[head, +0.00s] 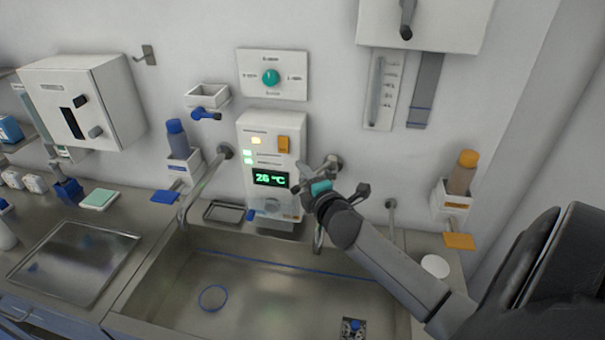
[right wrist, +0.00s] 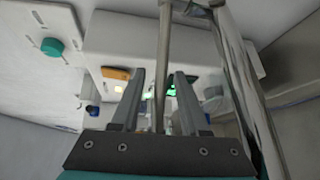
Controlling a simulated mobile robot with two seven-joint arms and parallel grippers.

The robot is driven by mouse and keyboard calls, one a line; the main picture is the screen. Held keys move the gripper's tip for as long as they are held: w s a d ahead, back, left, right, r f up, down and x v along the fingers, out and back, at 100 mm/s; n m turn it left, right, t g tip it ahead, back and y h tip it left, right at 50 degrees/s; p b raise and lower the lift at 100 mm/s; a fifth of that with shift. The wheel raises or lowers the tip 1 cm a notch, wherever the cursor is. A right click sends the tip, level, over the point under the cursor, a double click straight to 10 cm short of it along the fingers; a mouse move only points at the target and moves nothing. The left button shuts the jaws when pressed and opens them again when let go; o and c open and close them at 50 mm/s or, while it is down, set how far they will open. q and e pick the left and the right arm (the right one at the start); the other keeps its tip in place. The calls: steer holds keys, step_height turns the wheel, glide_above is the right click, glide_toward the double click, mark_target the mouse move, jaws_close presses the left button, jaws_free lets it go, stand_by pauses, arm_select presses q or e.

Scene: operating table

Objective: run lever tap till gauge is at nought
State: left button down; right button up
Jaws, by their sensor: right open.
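My right gripper (head: 308,180) is at the tap on the right of the white control unit (head: 254,150), covering much of that tap. In the right wrist view its jaws (right wrist: 160,74) are open, with a thin metal rod (right wrist: 163,45) showing between them; I cannot tell whether they touch it. A thicker metal pipe (right wrist: 243,85) runs to the right. The unit's green display (head: 271,179) reads 26 °C. A clear upright tube with a scale (head: 381,92) hangs on the wall; its level is too small to read. My left gripper is out of view.
A metal sink (head: 270,285) lies below, with a blue ring (head: 212,298) in it. Another tap spout (head: 200,187) stands left of the unit. Bottle holders flank the area, with a blue bottle (head: 178,138) and an orange-capped bottle (head: 463,172). A teal knob (head: 270,77) is above the unit.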

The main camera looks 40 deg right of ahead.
steer(key=shift+w+d, duration=0.15)
steer(key=shift+w, duration=0.35)
steer(key=shift+c, duration=0.2)
jaws_close()
steer(key=shift+f, duration=0.1)
stand_by(1.0)
